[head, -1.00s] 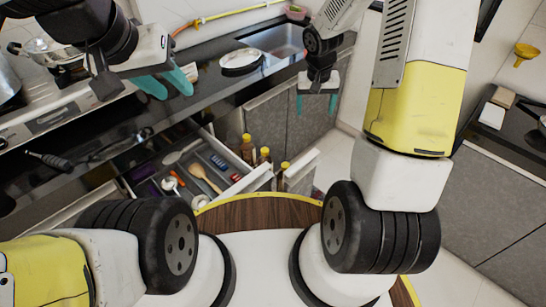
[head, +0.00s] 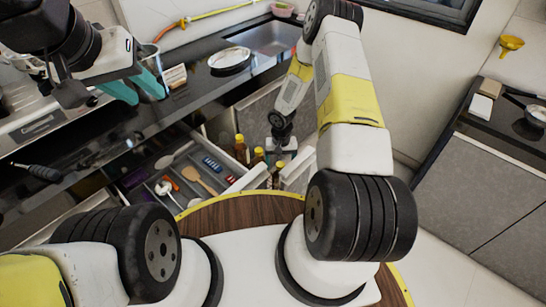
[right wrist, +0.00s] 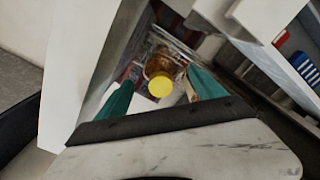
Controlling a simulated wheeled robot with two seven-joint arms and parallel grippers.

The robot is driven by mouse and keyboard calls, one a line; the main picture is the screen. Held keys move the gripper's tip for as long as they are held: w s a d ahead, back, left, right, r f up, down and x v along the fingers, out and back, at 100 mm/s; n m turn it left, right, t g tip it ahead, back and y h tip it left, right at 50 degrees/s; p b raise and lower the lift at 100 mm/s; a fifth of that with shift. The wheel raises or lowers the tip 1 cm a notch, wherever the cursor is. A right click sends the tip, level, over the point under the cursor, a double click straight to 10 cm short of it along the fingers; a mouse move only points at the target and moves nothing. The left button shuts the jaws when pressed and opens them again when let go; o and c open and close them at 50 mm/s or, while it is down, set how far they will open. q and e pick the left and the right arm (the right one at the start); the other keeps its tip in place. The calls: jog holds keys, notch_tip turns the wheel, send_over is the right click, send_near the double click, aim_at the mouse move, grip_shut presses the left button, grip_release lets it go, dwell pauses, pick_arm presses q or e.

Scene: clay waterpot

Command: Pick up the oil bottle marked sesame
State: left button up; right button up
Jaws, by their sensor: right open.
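Several oil bottles with yellow caps stand in a narrow pull-out section beside the open drawer. In the head view I see a left bottle (head: 241,151), a middle bottle (head: 258,156) and a third bottle (head: 279,175) near my right gripper (head: 282,154). In the right wrist view an amber bottle (right wrist: 161,76) with a yellow cap lies between the two teal fingers of the right gripper, which are apart. I cannot tell whether they touch it. No label is readable. My left gripper (head: 147,98) is open and empty above the counter.
The open drawer (head: 188,184) holds utensils and a wooden spatula. White panels (right wrist: 90,60) close in on the bottle's side. A plate (head: 230,59) lies on the dark counter near the sink (head: 270,40). Open floor (head: 450,260) lies at right.

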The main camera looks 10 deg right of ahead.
aim_at(280, 170)
jog(key=f, duration=0.4)
jog(key=shift+w+f, duration=0.35)
jog(key=shift+d, duration=0.1)
grip_shut()
